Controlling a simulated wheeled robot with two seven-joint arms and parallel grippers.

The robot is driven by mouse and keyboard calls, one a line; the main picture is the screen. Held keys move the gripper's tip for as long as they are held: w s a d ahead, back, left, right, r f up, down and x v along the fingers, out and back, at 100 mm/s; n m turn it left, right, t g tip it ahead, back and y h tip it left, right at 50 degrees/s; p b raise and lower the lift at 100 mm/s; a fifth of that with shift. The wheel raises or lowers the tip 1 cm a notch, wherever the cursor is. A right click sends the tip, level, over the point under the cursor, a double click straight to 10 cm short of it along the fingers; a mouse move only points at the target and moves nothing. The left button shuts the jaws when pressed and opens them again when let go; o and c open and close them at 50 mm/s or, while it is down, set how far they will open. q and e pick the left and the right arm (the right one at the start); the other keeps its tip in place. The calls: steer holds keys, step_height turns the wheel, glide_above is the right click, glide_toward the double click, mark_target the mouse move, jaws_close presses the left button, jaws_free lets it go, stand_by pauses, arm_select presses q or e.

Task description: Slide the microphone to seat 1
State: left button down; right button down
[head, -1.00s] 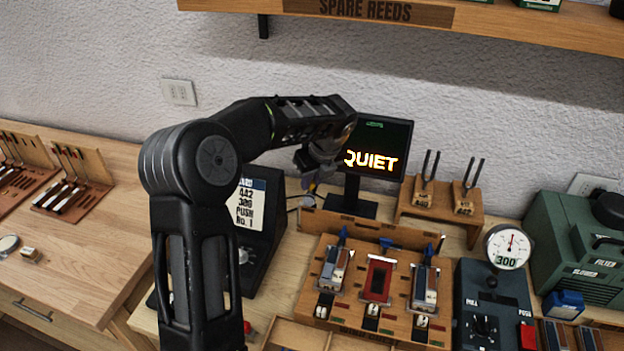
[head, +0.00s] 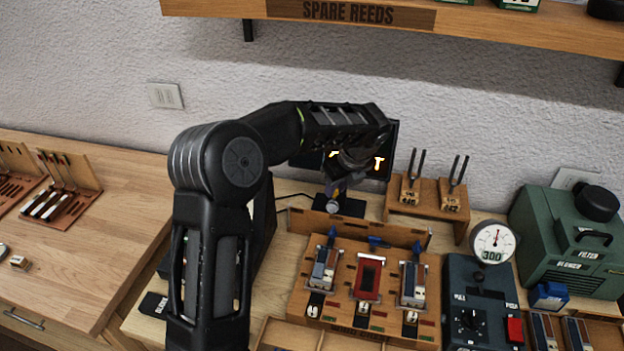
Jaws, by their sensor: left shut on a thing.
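My left gripper (head: 334,200) hangs from the arm that comes in from the left. It is small and partly hidden by its own wrist. It is shut just behind the upright wooden back strip (head: 372,228) of the reed bench, roughly in line with the left seat (head: 325,270). The microphone between its fingers cannot be made out clearly. The bench also has a middle seat with a red block (head: 369,279) and a right seat (head: 413,285) with a blue and silver block. The seat numbers are not readable. My right gripper is not in view.
A dark screen (head: 389,152) stands behind my wrist, mostly covered. Tuning forks on a wooden stand (head: 428,188) are to its right. A dial gauge (head: 493,243), a dark control box (head: 462,277) and a green blower (head: 570,238) stand further right.

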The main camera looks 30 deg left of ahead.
arm_select(q)
steer(key=shift+w+d, duration=0.25)
steer(key=shift+d, duration=0.45)
steer(key=c, duration=1.3)
jaws_free()
steer(key=shift+o, duration=0.2)
steer(key=b+v, duration=0.1)
steer(key=v, duration=0.6)
steer(key=shift+r, duration=0.35)
steer(key=shift+s+d, duration=0.1)
